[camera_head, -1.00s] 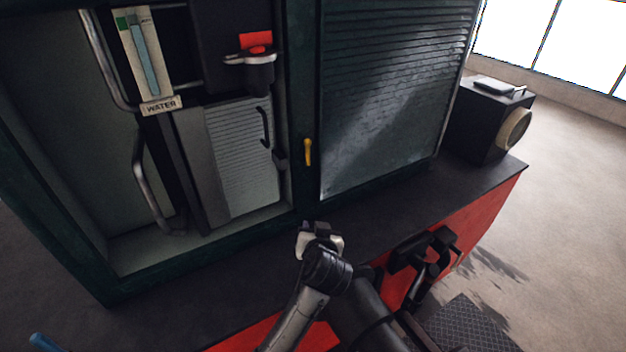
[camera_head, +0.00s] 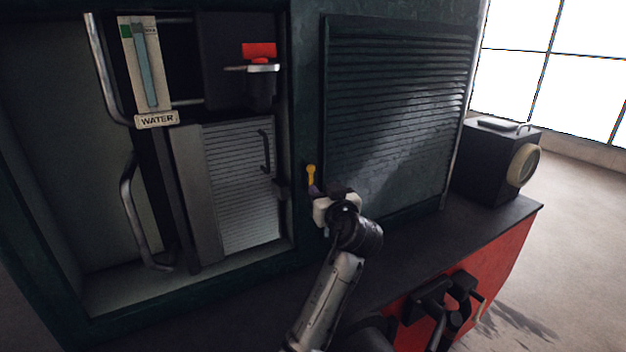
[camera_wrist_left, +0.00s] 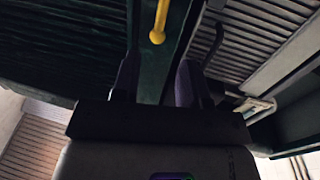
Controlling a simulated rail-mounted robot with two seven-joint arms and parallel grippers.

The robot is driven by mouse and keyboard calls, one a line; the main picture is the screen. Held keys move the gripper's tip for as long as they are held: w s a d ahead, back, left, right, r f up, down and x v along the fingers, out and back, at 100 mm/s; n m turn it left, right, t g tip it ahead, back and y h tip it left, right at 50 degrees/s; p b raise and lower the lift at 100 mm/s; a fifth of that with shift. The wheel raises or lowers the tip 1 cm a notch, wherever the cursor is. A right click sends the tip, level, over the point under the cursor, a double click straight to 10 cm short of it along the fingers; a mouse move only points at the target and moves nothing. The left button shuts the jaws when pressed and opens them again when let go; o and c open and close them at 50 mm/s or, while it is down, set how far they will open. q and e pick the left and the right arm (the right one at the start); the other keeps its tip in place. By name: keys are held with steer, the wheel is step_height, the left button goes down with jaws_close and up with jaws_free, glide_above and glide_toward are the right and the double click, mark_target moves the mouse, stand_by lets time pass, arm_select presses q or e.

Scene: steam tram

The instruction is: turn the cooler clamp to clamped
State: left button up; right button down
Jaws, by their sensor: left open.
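A small yellow lever (camera_head: 311,174), which I take for the cooler clamp, is on the dark green post between the open cabinet and the louvred panel. Its lower part is hidden behind my left gripper in the head view. My left gripper (camera_head: 322,193) is just below and in front of it. In the left wrist view the yellow lever (camera_wrist_left: 158,24) is ahead of the open fingers (camera_wrist_left: 157,84), roughly centred between them, its round knob toward me. I see no contact. The finned grey cooler panel (camera_head: 245,195) stands in the cabinet to the left. My right gripper is not in view.
A black handle (camera_head: 265,150) is on the cooler panel. Above it is a red-topped fitting (camera_head: 260,68). A water gauge (camera_head: 146,68) and bent pipes (camera_head: 134,210) are farther left. A lamp box (camera_head: 497,163) stands on the ledge at right. Black fittings (camera_head: 445,300) are on the red front.

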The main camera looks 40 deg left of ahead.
mark_target(312, 176)
arm_select(q)
steer(key=x, duration=0.8)
steer(key=shift+a, duration=0.1)
jaws_close()
stand_by(0.4)
